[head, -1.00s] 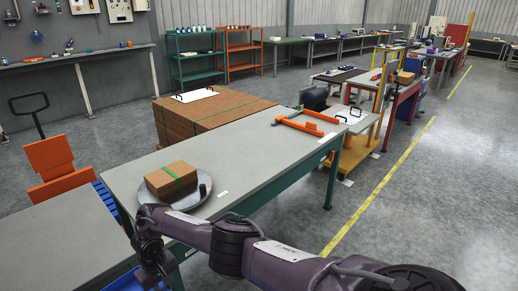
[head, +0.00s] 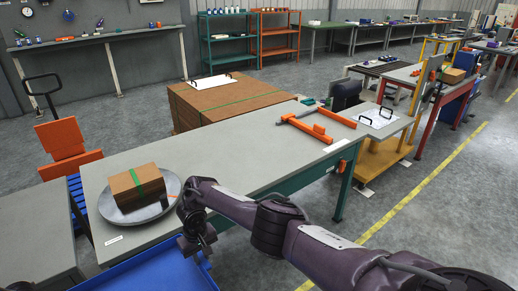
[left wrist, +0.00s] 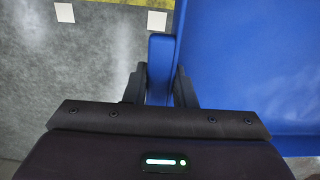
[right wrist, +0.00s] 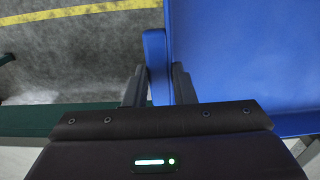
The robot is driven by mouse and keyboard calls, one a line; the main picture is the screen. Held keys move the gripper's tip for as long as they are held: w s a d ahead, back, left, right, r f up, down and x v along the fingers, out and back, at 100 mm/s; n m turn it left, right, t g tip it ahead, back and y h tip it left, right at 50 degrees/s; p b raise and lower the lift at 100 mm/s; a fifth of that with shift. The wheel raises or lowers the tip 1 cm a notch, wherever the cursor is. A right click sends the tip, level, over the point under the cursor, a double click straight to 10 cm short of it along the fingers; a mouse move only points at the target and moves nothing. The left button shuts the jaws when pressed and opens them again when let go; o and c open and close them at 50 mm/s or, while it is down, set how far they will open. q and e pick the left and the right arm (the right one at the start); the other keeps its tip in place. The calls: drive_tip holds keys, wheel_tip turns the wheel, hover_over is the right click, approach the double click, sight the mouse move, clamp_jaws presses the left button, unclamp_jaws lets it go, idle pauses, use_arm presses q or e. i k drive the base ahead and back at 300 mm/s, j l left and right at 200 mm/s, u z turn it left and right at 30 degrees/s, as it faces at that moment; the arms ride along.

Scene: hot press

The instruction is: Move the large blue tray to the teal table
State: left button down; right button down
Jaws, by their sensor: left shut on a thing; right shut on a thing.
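The large blue tray (head: 150,272) shows at the bottom of the head view, in front of the near edge of the teal table (head: 240,152), which has a grey top and teal legs. My right gripper (right wrist: 158,75) is shut on a raised blue edge of the tray (right wrist: 240,60); in the head view it is at the tray's right side (head: 205,258). My left gripper (left wrist: 160,75) is shut on another raised edge of the tray (left wrist: 250,70). The tray's near part is cut off in the head view.
On the teal table, a round grey plate (head: 112,213) with a brown box (head: 137,188) sits near the left end, and an orange frame (head: 316,128) lies at the far end. The tabletop middle is clear. A brown stack (head: 225,98) stands behind.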

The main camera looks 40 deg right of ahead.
sight(247, 156)
drive_tip(key=l, duration=3.25)
drive_tip(key=i, duration=1.4)
drive_tip(key=l+z, duration=0.05)
drive_tip(key=l, duration=0.05)
